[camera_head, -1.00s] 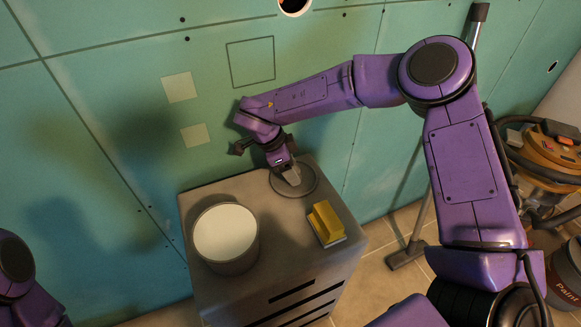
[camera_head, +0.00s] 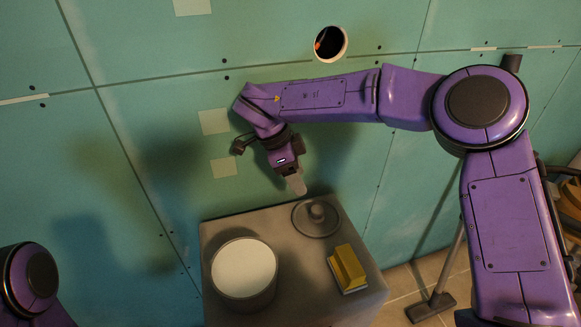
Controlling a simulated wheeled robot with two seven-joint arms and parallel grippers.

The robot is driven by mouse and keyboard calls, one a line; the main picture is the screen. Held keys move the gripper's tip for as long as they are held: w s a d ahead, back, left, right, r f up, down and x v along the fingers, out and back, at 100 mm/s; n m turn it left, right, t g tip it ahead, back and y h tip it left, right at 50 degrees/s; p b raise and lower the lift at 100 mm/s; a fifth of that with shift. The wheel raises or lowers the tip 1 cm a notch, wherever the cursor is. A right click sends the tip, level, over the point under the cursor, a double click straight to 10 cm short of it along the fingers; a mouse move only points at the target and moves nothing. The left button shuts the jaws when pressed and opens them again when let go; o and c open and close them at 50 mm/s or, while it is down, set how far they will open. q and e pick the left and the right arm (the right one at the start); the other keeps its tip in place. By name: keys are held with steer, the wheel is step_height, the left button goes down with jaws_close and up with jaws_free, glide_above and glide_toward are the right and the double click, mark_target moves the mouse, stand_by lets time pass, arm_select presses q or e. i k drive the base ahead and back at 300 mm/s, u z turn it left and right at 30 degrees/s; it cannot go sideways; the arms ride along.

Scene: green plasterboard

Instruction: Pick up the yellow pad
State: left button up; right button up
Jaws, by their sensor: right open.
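The yellow pad (camera_head: 349,267) is a yellow block on a pale flat base. It lies at the right side of the top of a grey cabinet (camera_head: 306,262). My right gripper (camera_head: 298,186) is open and empty, pointing down above the back edge of the cabinet. It is up and to the left of the pad, clearly apart from it. Its fingers overlap in this view, so the gap between them is hard to see. Of my left arm only a purple part shows at the lower left; its gripper is out of view.
A round container with a pale top (camera_head: 244,270) stands left of the pad. A round grey disc with a knob (camera_head: 316,217) lies behind the pad, below my right gripper. The green plasterboard wall (camera_head: 130,190) rises close behind the cabinet. A floor tool (camera_head: 432,304) leans at right.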

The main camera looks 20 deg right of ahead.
mark_target(349, 274)
steer(key=k, duration=1)
